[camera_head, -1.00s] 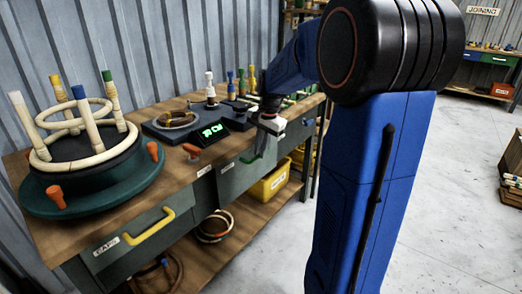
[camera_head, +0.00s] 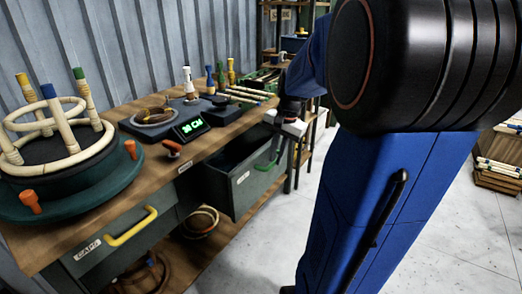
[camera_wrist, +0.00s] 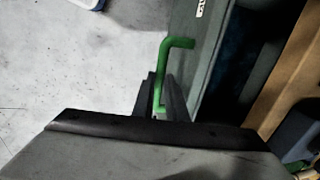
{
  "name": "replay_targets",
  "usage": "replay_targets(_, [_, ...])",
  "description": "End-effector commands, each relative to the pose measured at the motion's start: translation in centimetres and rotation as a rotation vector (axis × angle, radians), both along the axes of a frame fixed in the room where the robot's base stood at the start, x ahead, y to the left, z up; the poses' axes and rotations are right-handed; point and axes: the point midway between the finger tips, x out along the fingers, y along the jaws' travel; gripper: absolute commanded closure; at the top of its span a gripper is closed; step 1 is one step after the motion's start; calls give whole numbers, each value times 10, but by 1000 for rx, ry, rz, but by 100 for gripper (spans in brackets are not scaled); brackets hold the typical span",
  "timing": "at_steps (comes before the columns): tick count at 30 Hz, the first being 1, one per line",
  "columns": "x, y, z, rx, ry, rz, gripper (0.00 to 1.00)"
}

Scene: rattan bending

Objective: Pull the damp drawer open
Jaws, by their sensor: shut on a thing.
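The grey drawer (camera_head: 245,190) with the green handle (camera_head: 268,163) stands well out from the bench, and its dark inside shows. A small pale label on its front is too small to read. My gripper (camera_head: 281,141) is at the drawer front, shut on the green handle. In the wrist view, the handle (camera_wrist: 176,43) runs down between the dark fingers (camera_wrist: 162,98), and the drawer's front panel (camera_wrist: 190,62) is beside it. The far end of the handle is hidden by the fingers.
Another drawer with a yellow handle (camera_head: 132,226) is shut at the left. The wooden bench top (camera_head: 215,140) carries a green turntable (camera_head: 75,195), a display reading green digits (camera_head: 190,126) and several coloured pegs. Pale floor (camera_head: 265,235) is clear in front of the open drawer.

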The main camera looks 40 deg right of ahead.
Motion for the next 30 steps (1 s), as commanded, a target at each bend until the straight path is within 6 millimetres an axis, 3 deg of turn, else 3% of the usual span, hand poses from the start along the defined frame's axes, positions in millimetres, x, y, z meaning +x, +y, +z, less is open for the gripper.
replay_targets(6, [-34, -13, 1, -1, 0, -3, 100])
replay_targets(12, [-51, -19, 0, -2, -1, -1, 100])
replay_targets(28, [-56, -21, 1, -2, -2, 1, 100])
replay_targets(29, [-56, -21, 1, -2, -2, 1, 81])
replay_targets(30, [-56, -21, 1, -2, -1, 1, 71])
